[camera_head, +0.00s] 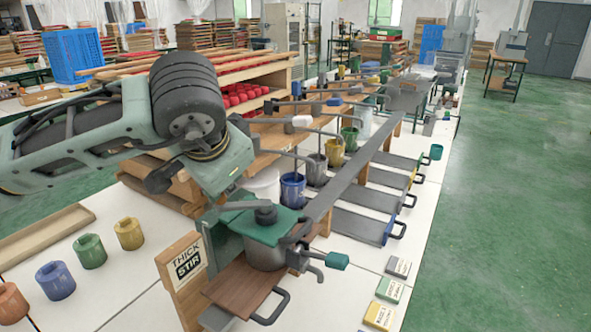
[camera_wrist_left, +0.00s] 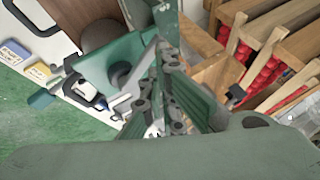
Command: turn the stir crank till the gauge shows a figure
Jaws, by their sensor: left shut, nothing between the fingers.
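The stirring pot (camera_head: 265,256) stands at the front in the head view, behind a wooden board marked THICK STIR (camera_head: 187,262). It has a green lid (camera_head: 270,232) with a dark round hub (camera_head: 265,213) on top. A teal handle (camera_head: 337,261) on a grey arm sticks out at its right; I cannot tell for sure that it is the crank. My left gripper is over the pot's left side; its fingers (camera_wrist_left: 166,60) are shut and empty in the left wrist view, close to the green lid (camera_wrist_left: 108,70). I cannot make out a gauge figure. My right gripper is not in view.
A wooden plate (camera_head: 243,285) with a black handle lies before the pot. Several coloured cups, one blue (camera_head: 55,281), stand at left. A blue pot (camera_head: 292,190) and other pots line the rail behind. Small labelled blocks (camera_head: 378,316) lie at right on the white table.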

